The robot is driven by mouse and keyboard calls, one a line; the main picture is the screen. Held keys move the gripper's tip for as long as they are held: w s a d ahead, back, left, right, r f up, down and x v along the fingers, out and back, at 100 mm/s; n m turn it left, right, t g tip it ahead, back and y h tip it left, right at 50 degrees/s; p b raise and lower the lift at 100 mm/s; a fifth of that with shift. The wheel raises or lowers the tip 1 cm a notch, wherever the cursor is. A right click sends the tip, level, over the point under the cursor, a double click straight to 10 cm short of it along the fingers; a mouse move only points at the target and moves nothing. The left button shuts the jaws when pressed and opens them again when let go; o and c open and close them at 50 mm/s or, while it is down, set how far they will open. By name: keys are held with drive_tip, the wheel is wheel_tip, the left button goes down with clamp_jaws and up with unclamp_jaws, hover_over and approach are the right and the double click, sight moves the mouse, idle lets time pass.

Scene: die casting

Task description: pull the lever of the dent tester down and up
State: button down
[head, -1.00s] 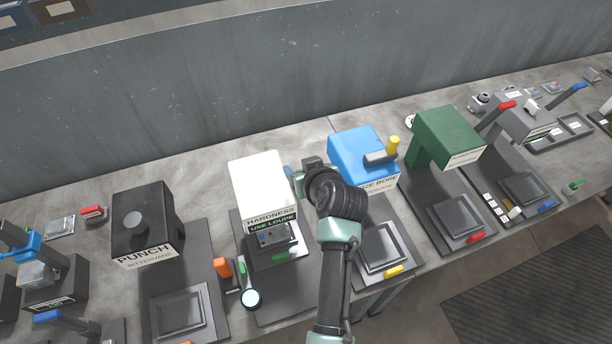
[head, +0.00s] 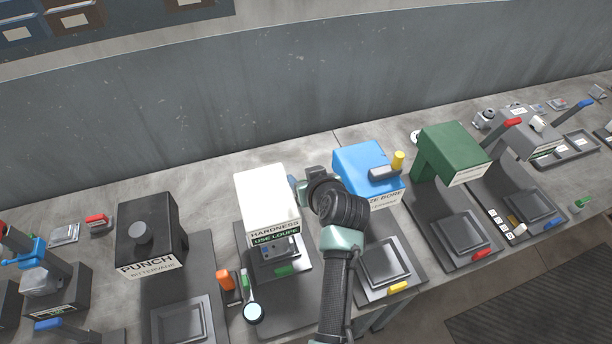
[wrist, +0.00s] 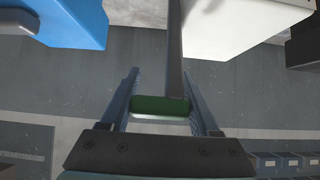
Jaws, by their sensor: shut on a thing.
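The white tester (head: 266,198), labelled HARDNESS and USE LOUPE, stands on a dark base on the bench. I take it to be the dent tester, though no label reads "dent". In the wrist view its white housing (wrist: 230,25) is at top right. A grey lever arm (wrist: 175,60) runs down beside it to a green grip (wrist: 160,105). My gripper (wrist: 162,98) is shut on this green grip, with one finger on each side. In the head view my gripper (head: 303,184) is just right of the white housing; my wrist hides the lever there.
The blue bore machine (head: 365,160) stands close to the right of my gripper and shows at top left in the wrist view. A black punch (head: 148,232) stands to the left, a green machine (head: 452,150) further right. A loupe (head: 253,312) lies in front.

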drive_tip(key=shift+s+a+f, duration=0.1)
drive_tip(key=shift+s+f, duration=0.05)
drive_tip(key=shift+f, duration=0.25)
idle(0.5)
drive_tip(key=shift+c, duration=1.7)
unclamp_jaws()
drive_tip(key=shift+o, duration=1.1)
drive_tip(key=shift+w, duration=0.3)
drive_tip(key=shift+s+r, duration=0.15)
drive_tip(key=shift+r, duration=0.05)
drive_tip(key=b+v, duration=0.2)
drive_tip(key=v, duration=1)
drive_tip(key=shift+s+r+b, duration=0.2)
drive_tip(key=shift+s+b, duration=0.1)
drive_tip(key=shift+b, duration=0.1)
drive_tip(key=shift+c, duration=0.3)
